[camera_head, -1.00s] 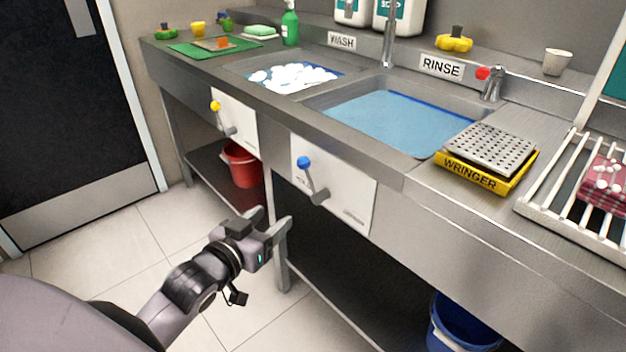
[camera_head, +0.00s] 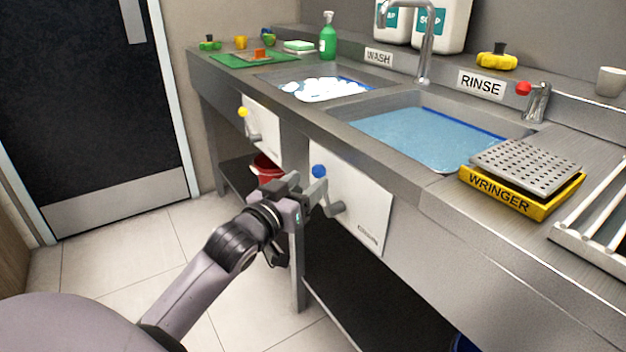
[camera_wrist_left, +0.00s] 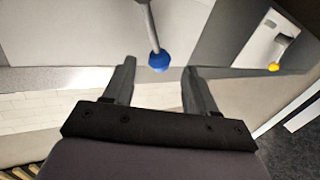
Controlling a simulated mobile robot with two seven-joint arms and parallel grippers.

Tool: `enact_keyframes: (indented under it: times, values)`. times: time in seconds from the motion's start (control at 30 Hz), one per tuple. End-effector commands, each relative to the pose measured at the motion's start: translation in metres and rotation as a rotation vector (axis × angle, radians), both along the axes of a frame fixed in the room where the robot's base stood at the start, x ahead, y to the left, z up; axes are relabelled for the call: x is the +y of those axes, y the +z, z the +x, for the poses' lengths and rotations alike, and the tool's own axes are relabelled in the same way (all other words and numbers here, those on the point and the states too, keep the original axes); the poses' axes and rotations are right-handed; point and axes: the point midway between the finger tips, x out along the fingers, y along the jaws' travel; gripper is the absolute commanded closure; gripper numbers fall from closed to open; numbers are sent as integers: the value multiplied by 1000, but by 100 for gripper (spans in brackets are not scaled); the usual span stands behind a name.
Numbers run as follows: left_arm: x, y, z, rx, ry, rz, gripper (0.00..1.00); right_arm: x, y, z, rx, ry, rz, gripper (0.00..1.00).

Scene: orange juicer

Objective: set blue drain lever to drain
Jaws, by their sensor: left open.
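The blue drain lever (camera_head: 319,171) has a round blue knob on a grey arm, mounted on the white panel (camera_head: 352,205) under the rinse basin. Its knob is at the upper end of the arm. My left gripper (camera_head: 307,187) is open and close to the knob in the head view. In the left wrist view the blue knob (camera_wrist_left: 159,61) shows just beyond the tips, between the two spread fingers (camera_wrist_left: 157,75). Nothing is between the fingers, and I see no clear contact with the lever. My right gripper is in neither view.
A yellow-knobbed lever (camera_head: 243,112) is on the wash side's panel. The rinse basin (camera_head: 400,101) holds water, and the yellow wringer (camera_head: 515,194) sits right of it. A red bucket (camera_head: 266,167) stands below the counter. The counter front (camera_head: 300,119) lies above my gripper.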

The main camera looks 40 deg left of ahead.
Motion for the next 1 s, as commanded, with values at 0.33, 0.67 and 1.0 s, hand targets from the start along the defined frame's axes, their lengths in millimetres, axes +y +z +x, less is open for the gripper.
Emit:
enact_keyframes:
  times: [0.33, 0.67, 1.0]
  values:
    - [2, 0, 29, 1, 0, 1, 43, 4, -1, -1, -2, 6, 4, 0]
    - [1, 0, 32, 1, 0, 1, 43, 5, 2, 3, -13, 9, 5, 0]
    - [1, 0, 31, 1, 0, 2, 100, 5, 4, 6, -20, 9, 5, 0]
